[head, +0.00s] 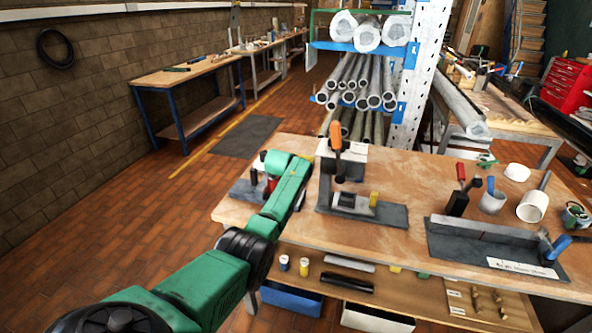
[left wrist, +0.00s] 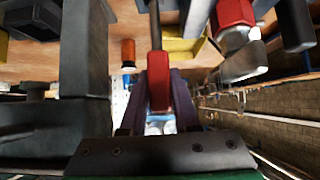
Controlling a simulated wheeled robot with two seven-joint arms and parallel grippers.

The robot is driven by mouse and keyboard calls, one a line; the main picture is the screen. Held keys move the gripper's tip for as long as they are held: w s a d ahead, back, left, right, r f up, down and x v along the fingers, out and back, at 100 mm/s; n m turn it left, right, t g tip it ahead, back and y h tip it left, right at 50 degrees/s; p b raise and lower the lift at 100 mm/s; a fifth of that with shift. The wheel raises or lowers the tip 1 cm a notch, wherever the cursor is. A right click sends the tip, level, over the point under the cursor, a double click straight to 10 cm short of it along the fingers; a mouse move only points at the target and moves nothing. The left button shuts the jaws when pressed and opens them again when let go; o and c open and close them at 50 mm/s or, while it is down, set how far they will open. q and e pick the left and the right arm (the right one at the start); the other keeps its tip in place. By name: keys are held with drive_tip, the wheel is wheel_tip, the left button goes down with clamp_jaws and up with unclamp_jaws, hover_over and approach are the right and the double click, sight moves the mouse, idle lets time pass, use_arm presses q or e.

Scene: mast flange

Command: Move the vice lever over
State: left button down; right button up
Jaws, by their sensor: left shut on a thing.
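My left arm reaches in from the left of the head view to a small dark vice (head: 243,190) at the bench's left end. The arm hides part of the vice. In the left wrist view, a lever with a red grip (left wrist: 157,85) and a thin metal rod stands between the fingers of my left gripper (left wrist: 163,100). The gripper is shut on the red grip. In the head view the fingers are mostly hidden behind the wrist. A large grey metal block (left wrist: 85,50) is close beside the fingers at the left of the wrist view. My right gripper is in neither view.
A fixture with an orange handle (head: 337,140) stands right of the arm on a dark plate (head: 390,214). Further right are a long grey fixture (head: 480,243), a white mug (head: 533,206) and tools.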

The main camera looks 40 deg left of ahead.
use_arm(q)
drive_tip(key=c, duration=0.8)
unclamp_jaws()
drive_tip(key=shift+o, duration=0.8)
drive_tip(key=shift+w, duration=0.15)
drive_tip(key=shift+s+d+r, duration=0.1)
drive_tip(key=shift+s+r, duration=0.15)
drive_tip(key=shift+s, duration=0.05)
drive_tip(key=v, duration=1.3)
drive_tip(key=shift+s+r+b, duration=0.2)
drive_tip(key=shift+s+b, duration=0.05)
drive_tip(key=shift+b, duration=0.05)
